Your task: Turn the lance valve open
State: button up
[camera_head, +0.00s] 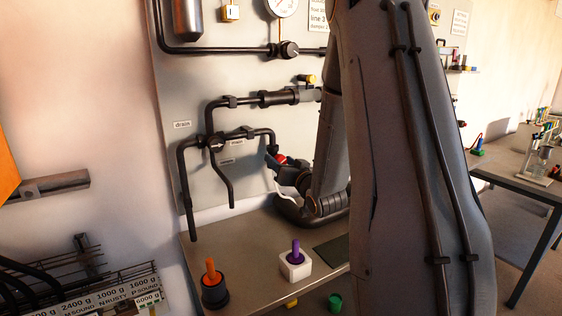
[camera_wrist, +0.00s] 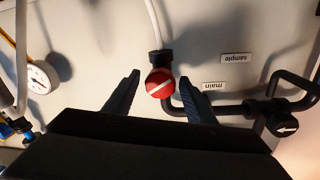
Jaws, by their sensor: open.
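A red round valve knob (camera_wrist: 159,83) with a white line across its face sits on the panel in the wrist view, at the end of a pale hose. The line runs slantwise, from lower left to upper right. No label reading "lance" is legible. My gripper (camera_wrist: 162,85) is open, with one dark finger on each side of the red knob and gaps between; its depth to the knob is unclear. In the head view the red knob (camera_head: 281,158) shows small beside my arm, which hides much of the area around it.
A black valve (camera_wrist: 282,124) with a white arrow stands right of the red knob, near the "main" (camera_wrist: 216,86) and "sample" (camera_wrist: 236,58) labels. On the bench (camera_head: 240,262) stand an orange-handled piece (camera_head: 211,270) and a purple-handled piece (camera_head: 295,250).

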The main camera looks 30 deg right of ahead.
jog(key=c, duration=1)
